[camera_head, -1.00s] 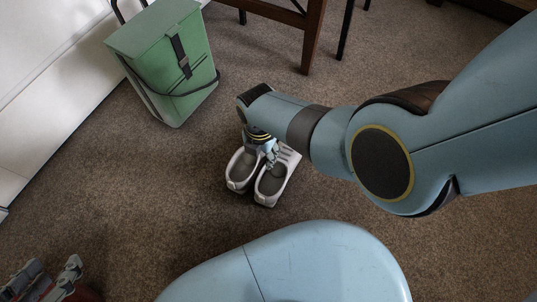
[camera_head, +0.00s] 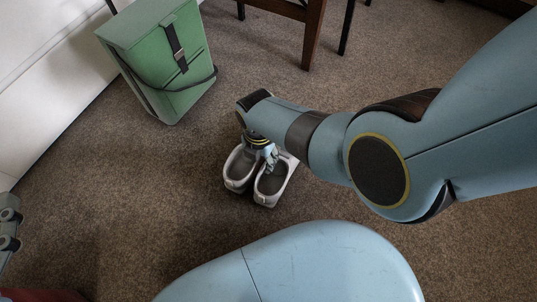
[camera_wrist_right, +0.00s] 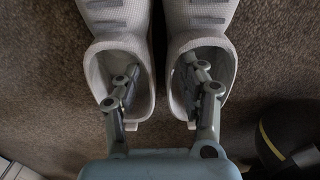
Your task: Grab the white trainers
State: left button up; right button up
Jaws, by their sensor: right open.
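The white trainers (camera_head: 273,190) stand side by side on the carpet, with dark grey insides, below my right forearm in the head view. In the right wrist view the pair (camera_wrist_right: 112,20) fills the top middle, heel openings towards me. My right gripper (camera_wrist_right: 160,78) is open, with one fingertip over or in each shoe's opening and the inner side walls between the fingers. I cannot tell how deep the fingertips are. In the head view this gripper (camera_head: 268,154) partly hides the trainers. Part of my left gripper (camera_head: 10,229) shows at the left edge, cut off by the frame.
A green lidded container (camera_head: 158,62) with a black strap stands at the upper left, near a white wall (camera_head: 45,60). Dark wooden chair legs (camera_head: 313,35) stand at the top. The brown carpet (camera_head: 120,190) left of the trainers is clear.

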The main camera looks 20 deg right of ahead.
jog(key=shift+f+b, duration=0.3)
jog(key=shift+f, duration=0.2)
pick_arm(q)
jog(key=w+r, duration=0.1)
jog(key=r+t, duration=0.1)
jog(key=r, duration=0.1)
jog(key=w+r+t, duration=0.1)
jog(key=r, duration=0.1)
jog(key=shift+w+d+r+m+h, duration=0.15)
jog(key=shift+w+d+m+h, duration=0.15)
pick_arm(e)
grip_shut()
